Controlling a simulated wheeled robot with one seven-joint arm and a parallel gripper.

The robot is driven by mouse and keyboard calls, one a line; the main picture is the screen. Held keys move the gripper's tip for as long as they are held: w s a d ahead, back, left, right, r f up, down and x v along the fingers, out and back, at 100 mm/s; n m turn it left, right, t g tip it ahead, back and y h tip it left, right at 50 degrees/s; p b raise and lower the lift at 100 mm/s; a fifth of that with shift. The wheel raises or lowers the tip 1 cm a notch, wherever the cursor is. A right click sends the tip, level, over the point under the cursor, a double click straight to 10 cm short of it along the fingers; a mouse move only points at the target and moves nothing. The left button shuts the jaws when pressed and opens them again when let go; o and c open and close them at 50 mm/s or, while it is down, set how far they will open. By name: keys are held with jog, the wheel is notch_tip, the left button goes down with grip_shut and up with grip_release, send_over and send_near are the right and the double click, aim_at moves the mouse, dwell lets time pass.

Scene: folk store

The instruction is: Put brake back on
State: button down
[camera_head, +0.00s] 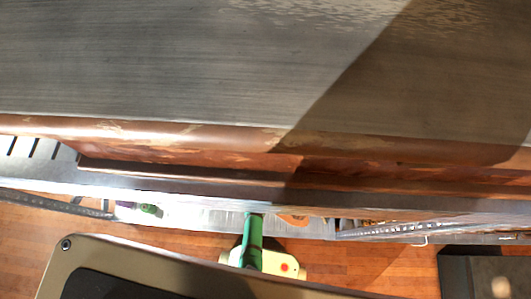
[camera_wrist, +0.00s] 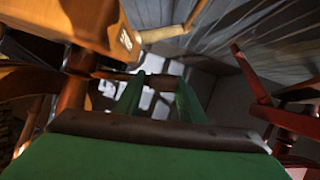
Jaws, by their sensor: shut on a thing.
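My gripper shows in the wrist view (camera_wrist: 161,82) with its two green fingers reaching forward, a gap between them. A brown wooden bar (camera_wrist: 122,75) crosses at the left fingertip, and the gripper appears to be shut on it. I cannot make out clearly where the bar ends or whether it is the brake. In the head view the green gripper (camera_head: 253,222) is small at the lower middle. Its tips are hidden beneath the front edge of a large worn counter.
The grey counter top (camera_head: 180,60) with a reddish-brown edge fills the upper head view. An orange-brown wooden piece with a number (camera_wrist: 75,22) is close at left in the wrist view. Red wooden rails (camera_wrist: 262,95) stand at right. Wooden floor (camera_head: 370,265) lies below.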

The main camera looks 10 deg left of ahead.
dwell(0.3)
jog(key=c, duration=1.2)
grip_release()
jog(key=shift+o, duration=0.2)
jog(key=shift+d, duration=0.1)
jog(key=shift+r, duration=0.15)
